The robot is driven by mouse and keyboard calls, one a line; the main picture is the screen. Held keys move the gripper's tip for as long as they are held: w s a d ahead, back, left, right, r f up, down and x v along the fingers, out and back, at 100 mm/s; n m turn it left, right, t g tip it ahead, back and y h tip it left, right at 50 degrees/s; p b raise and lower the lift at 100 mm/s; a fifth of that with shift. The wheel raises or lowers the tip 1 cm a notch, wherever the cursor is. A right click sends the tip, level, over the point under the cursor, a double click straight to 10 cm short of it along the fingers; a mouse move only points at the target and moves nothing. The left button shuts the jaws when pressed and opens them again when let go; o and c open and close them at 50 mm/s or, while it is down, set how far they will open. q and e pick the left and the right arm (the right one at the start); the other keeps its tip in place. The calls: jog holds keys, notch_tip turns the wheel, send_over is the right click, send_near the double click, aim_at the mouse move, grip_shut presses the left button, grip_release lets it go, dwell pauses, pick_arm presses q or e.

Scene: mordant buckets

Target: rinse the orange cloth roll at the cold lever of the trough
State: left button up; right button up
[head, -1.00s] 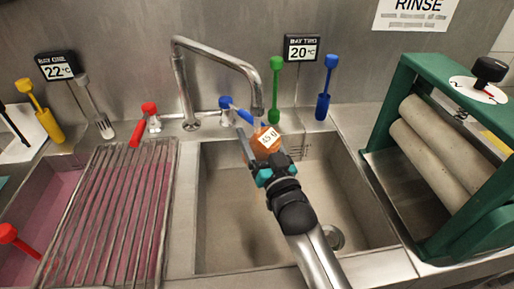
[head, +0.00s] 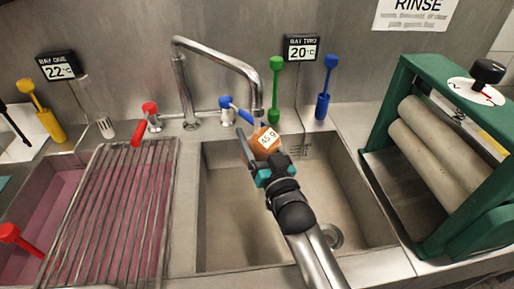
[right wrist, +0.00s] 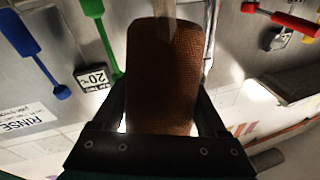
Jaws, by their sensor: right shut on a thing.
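The orange cloth roll (head: 265,141), with a white tag, is in my right gripper (head: 259,155), over the trough (head: 225,215) and just below the spout tip (head: 257,110). In the right wrist view the roll (right wrist: 163,85) sits between both fingers (right wrist: 160,110). A pale strip meets its upper end there; I cannot tell whether it is water or the spout. The cold lever (head: 243,115), blue, is behind the roll, with its handle pointing toward the roll. I cannot make out a stream in the head view. My left gripper is not in view.
The red lever (head: 137,132) is left of the faucet (head: 181,85). A wire rack (head: 110,215) covers part of the pink bath at left. A green roller press (head: 395,110) stands at right. Green (head: 276,90) and blue (head: 324,88) handled tools stand behind the trough.

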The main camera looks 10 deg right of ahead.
pick_arm(q)
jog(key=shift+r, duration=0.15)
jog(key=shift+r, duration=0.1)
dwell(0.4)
jog(key=shift+p, duration=0.3)
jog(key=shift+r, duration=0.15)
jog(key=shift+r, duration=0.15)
dwell(0.3)
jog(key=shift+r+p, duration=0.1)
jog(key=shift+p, duration=0.25)
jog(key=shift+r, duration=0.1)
dwell(0.4)
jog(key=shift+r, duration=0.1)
